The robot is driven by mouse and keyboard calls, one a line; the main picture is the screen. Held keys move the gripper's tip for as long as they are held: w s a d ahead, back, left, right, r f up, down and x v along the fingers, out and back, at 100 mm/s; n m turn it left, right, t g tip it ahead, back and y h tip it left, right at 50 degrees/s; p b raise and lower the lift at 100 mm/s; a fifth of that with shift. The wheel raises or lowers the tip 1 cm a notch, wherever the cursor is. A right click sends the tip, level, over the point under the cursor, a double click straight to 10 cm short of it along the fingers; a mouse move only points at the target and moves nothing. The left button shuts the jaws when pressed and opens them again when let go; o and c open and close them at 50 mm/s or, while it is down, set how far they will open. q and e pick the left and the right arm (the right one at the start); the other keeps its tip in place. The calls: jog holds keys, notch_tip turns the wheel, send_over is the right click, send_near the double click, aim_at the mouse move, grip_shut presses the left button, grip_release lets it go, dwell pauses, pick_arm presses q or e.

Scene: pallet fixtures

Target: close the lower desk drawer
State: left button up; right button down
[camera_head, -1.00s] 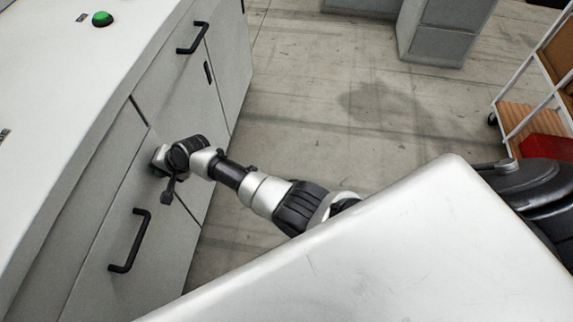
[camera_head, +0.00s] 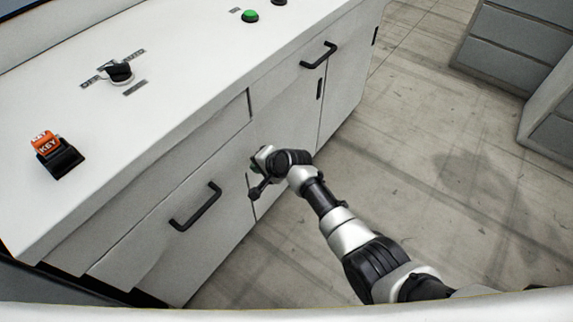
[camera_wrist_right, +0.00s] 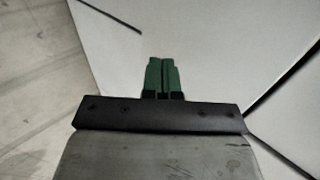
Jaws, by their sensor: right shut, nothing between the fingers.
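The white desk (camera_head: 190,110) has a front with stacked panels. The lower drawer front (camera_head: 150,262) carries a black bar handle (camera_head: 195,207). Its left end is stepped from the panel above, with a dark gap beneath; I cannot tell how far it stands out. My right gripper (camera_head: 256,166) is beside the drawer's right end, close to the desk front; contact is unclear. In the right wrist view its green fingertips (camera_wrist_right: 160,72) are shut together and empty, before white panels with a dark seam at right. My left gripper is not in view.
Grey cabinets (camera_head: 510,45) stand back right. The concrete floor (camera_head: 420,150) between is clear.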

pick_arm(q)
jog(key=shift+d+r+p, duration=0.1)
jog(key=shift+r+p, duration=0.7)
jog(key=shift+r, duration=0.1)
pick_arm(e)
jog(key=v, duration=0.9)
jog(key=shift+d, duration=0.1)
jog(key=s+d+f+n+g+h, duration=0.1)
jog(key=s+d+f+h, duration=0.1)
jog(key=s+d+f, duration=0.5)
jog(key=s+d+f+n+h, duration=0.1)
jog(key=s+f, duration=0.3)
jog(key=f, duration=0.6)
jog(key=s+d+f+n+g+h, duration=0.1)
jog(key=s+d+f+h, duration=0.1)
jog(key=s+d+f, duration=0.55)
jog(key=s+d+f+n+g, duration=0.1)
jog(key=s+d+f+n, duration=0.1)
jog(key=s, duration=0.7)
jog(key=s+d+f+n+g+h, duration=0.1)
jog(key=s+d+f, duration=0.3)
jog(key=s, duration=0.5)
jog(key=s+d+f+n+h, duration=0.1)
jog(key=s+d+f+n, duration=0.2)
jog(key=s+f, duration=0.4)
jog(key=s+n, duration=0.1)
jog(key=s, duration=0.2)
jog(key=shift+g, duration=0.4)
